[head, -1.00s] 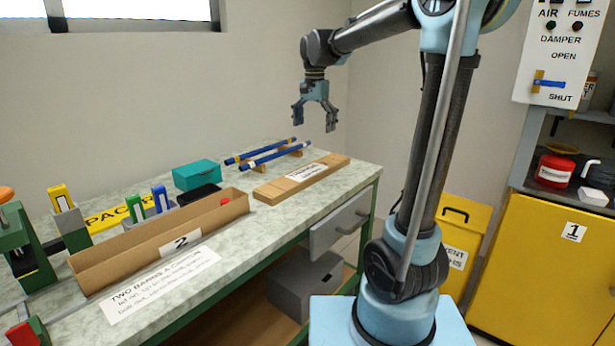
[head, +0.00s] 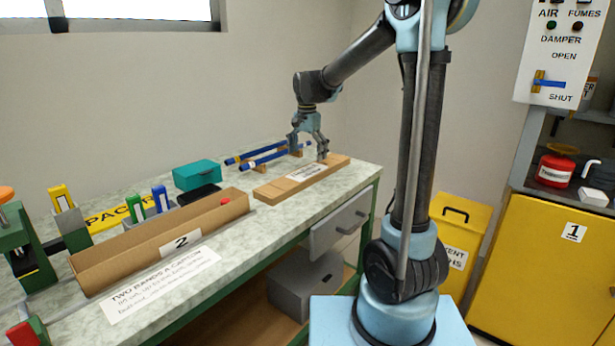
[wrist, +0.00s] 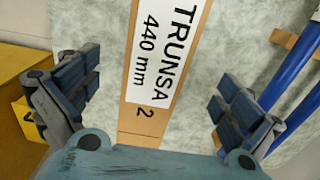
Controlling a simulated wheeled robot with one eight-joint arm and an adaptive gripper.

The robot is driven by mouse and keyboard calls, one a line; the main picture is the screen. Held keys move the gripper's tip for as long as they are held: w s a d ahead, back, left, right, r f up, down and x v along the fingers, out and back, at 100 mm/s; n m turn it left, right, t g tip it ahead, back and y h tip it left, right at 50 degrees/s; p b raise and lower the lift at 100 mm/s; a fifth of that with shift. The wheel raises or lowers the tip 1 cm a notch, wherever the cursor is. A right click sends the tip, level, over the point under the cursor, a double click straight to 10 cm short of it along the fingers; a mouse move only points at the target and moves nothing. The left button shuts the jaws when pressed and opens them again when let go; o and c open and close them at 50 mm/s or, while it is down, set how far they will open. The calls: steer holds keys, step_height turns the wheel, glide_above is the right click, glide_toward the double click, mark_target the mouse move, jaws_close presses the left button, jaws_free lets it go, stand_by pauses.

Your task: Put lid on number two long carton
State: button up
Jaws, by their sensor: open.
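The number two long carton (head: 120,257) is an open cardboard trough marked 2, lying along the bench. A small red thing shows inside its far end. The lid (head: 273,192) is a long, flat brown piece with a white label, lying on the bench to the right of the carton. In the wrist view the lid (wrist: 134,122) reads "TRUNSA 2 440 mm" and runs between my spread fingers. My gripper (head: 310,150) is open and empty above the lid's far half; its fingers also show in the wrist view (wrist: 160,105). I cannot tell exactly how high it is.
Two blue rods (head: 255,155) lie on wooden supports just behind the lid, near my gripper. A teal box (head: 197,175) and a black flat item (head: 198,194) stand behind the carton. A paper sign (head: 160,283) lies in front of the carton.

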mark_target(306, 172)
steer(key=shift+s+a+f, duration=0.1)
steer(key=shift+s+f, duration=0.05)
steer(key=shift+f, duration=1.4)
steer(key=shift+s+f, duration=0.1)
steer(key=shift+f, duration=1.45)
steer(key=c, duration=1.1)
